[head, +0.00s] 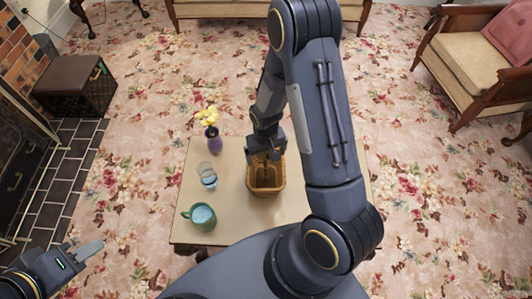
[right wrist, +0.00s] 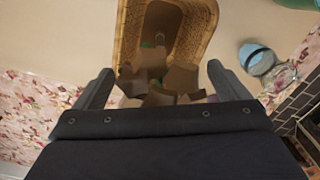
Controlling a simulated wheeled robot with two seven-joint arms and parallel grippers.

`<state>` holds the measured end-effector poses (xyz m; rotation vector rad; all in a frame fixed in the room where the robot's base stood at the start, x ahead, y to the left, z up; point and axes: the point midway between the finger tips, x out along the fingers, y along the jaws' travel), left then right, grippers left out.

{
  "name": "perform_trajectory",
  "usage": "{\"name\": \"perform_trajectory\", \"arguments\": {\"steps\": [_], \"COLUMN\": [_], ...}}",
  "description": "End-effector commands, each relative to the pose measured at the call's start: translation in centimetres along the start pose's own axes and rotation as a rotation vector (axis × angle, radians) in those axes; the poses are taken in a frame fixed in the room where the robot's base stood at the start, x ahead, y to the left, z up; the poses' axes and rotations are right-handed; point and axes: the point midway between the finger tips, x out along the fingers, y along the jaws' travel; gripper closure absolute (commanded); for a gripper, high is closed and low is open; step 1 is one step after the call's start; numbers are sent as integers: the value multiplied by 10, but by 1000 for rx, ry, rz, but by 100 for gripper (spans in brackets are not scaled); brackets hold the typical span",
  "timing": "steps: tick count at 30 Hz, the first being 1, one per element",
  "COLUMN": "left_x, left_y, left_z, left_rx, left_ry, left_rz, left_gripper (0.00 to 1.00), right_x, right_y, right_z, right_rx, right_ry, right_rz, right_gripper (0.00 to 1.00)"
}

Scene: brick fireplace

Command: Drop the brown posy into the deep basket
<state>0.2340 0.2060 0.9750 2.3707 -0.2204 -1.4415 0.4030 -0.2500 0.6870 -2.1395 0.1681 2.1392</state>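The deep basket (head: 266,189) is a tan woven container standing on the table below my right gripper (head: 265,150). It also fills the upper middle of the right wrist view (right wrist: 128,45). The brown posy (right wrist: 165,85) shows in the right wrist view as brown, angular petals with a bit of green, over the basket's near end. My right gripper (right wrist: 160,92) has its fingers wide apart on either side of the posy. I cannot tell whether the posy touches the basket. My left gripper (head: 85,252) is at the lower left, away from the table, with its opening unclear.
The table (head: 232,222) also bears a green mug (head: 201,218), a clear glass (head: 208,179) and a purple vase (head: 213,141) with yellow flowers, all left of the basket. A brown ottoman (head: 75,85) and brick fireplace stand at left. An armchair (head: 475,70) stands at right.

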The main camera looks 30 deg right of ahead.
Motion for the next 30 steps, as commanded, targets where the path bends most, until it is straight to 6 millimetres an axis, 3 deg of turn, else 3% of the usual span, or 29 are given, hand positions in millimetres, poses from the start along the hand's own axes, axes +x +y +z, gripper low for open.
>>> {"name": "perform_trajectory", "arguments": {"steps": [9,15,24,30], "left_x": [-2,-13,-15,-17], "left_y": [1,6,7,8], "left_z": [-1,-7,-8,-8], "left_rx": [0,0,0,0], "left_ry": [0,1,0,0], "left_rz": [0,0,0,0], "left_gripper": [64,64,64,64], "right_x": [-2,-22,-90,-121], "right_y": [0,0,0,0], "right_z": [0,-1,-2,-1], "right_rx": [0,0,0,0], "right_ry": [0,4,7,4], "right_rz": [0,-1,-2,-1], "right_gripper": [3,3,3,3]}}
